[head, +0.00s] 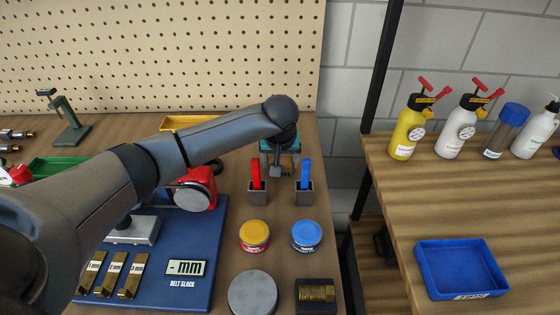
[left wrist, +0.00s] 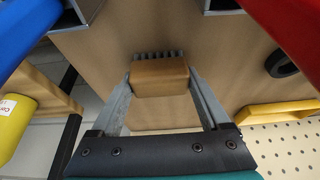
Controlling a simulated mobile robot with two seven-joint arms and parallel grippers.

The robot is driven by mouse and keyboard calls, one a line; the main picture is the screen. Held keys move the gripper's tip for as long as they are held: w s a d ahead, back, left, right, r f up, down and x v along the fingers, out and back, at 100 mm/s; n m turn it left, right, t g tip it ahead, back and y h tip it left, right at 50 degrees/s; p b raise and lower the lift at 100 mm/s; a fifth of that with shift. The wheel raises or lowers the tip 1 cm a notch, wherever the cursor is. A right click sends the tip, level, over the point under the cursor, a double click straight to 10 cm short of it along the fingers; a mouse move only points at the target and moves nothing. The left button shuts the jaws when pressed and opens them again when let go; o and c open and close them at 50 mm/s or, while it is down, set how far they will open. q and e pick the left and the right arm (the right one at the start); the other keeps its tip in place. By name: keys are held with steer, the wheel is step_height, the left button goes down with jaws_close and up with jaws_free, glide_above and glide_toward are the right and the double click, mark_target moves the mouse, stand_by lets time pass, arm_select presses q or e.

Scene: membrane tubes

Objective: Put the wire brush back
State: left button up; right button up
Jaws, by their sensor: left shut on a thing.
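The wire brush (left wrist: 160,77) is a brown wooden block with a row of dark grey bristles along its far edge. In the left wrist view it sits between the two fingers of my left gripper (left wrist: 160,85), which is shut on it. In the head view my left gripper (head: 281,165) points down over the bench, behind the red and blue handles. The brush is mostly hidden there by the gripper, and I cannot tell whether it touches the bench. My right gripper is in neither view.
A red handle (head: 257,172) and a blue handle (head: 304,174) stand upright in grey holders close in front of the gripper. Two tins (head: 254,233) stand nearer. A yellow tray (head: 188,121) lies back left, before the pegboard (head: 150,50). A gap separates the right-hand bench (head: 400,195).

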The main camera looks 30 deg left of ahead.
arm_select(q)
steer(key=o, duration=0.9)
steer(key=shift+f, duration=0.15)
steer(key=shift+c, duration=0.2)
steer(key=o, duration=0.3)
steer(key=shift+r, duration=0.55)
steer(key=p+v, duration=0.1)
steer(key=v, duration=1)
steer(key=shift+s+r+p, duration=0.15)
steer(key=shift+s+p, duration=0.1)
steer(key=shift+p, duration=0.1)
